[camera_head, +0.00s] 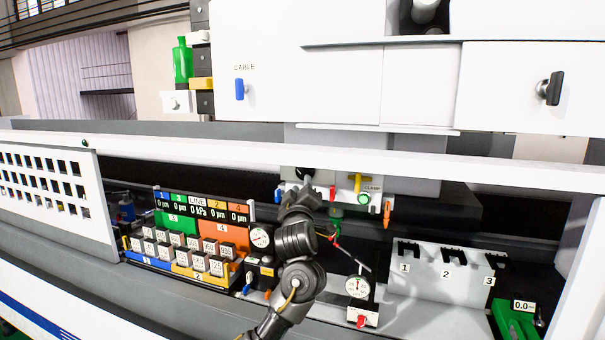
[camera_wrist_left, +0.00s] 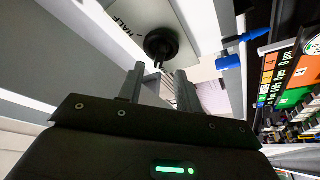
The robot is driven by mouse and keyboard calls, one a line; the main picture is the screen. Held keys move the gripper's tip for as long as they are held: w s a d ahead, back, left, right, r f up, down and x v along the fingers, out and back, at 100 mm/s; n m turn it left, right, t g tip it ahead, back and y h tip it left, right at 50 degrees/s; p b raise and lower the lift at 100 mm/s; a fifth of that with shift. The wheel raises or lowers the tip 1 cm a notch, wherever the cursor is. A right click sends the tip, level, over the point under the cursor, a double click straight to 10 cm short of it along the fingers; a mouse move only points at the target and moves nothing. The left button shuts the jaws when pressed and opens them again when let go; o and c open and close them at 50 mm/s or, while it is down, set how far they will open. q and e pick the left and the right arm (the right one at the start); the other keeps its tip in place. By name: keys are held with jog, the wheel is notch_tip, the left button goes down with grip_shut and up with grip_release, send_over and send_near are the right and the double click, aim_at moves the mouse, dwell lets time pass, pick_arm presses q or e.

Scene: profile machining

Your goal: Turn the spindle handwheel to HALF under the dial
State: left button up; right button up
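In the left wrist view, the black round spindle handwheel (camera_wrist_left: 161,44) sits on a pale panel, with the printed word HALF (camera_wrist_left: 124,24) to its upper left. The handwheel cannot be made out there. My right gripper is not in view.
A long white rail (camera_head: 430,168) crosses in front. A display panel with blocks (camera_head: 190,225) is left of my arm, and a dial gauge (camera_head: 357,287) is to its right. A numbered white holder (camera_head: 440,268) stands further right. A blue lever (camera_wrist_left: 228,62) is right of the handwheel.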

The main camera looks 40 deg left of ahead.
aim_at(302, 176)
pick_arm(q)
jog(key=p+x, duration=0.1)
jog(key=x, duration=0.3)
jog(key=shift+w+a+r+p, duration=0.1)
jog(key=shift+a+r+p, duration=0.05)
jog(key=shift+p, duration=0.2)
jog(key=shift+w+a, duration=0.25)
jog(key=shift+w, duration=0.2)
grip_shut()
